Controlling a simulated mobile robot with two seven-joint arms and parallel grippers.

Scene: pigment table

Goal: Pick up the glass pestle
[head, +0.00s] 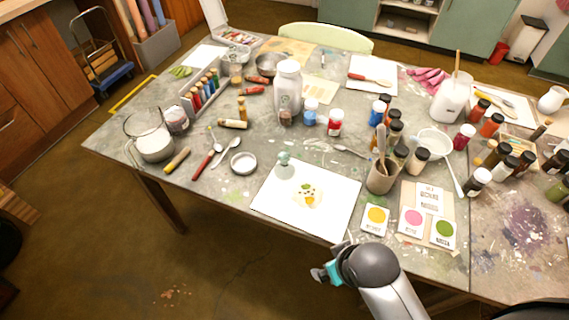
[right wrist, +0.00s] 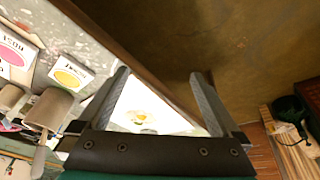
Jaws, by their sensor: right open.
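The glass pestle (head: 284,160) looks like a small pale teal glass piece with a rounded knob on a wider base. It stands upright at the upper left corner of a white sheet (head: 328,210) that has a yellow and green pigment patch on it. My right gripper (head: 334,262) is open and empty just off the table's front edge, to the lower right of the pestle and apart from it. In the right wrist view the open fingers (right wrist: 160,88) frame the table edge and part of the sheet (right wrist: 178,122). I cannot make out the pestle there. My left gripper is not in view.
A cup of tools (head: 381,178) and colour cards (head: 376,218) lie right of the sheet. A shallow white dish (head: 243,162) is left of the pestle. Bottles and jars (head: 335,122) stand behind. Floor is open in front of the table.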

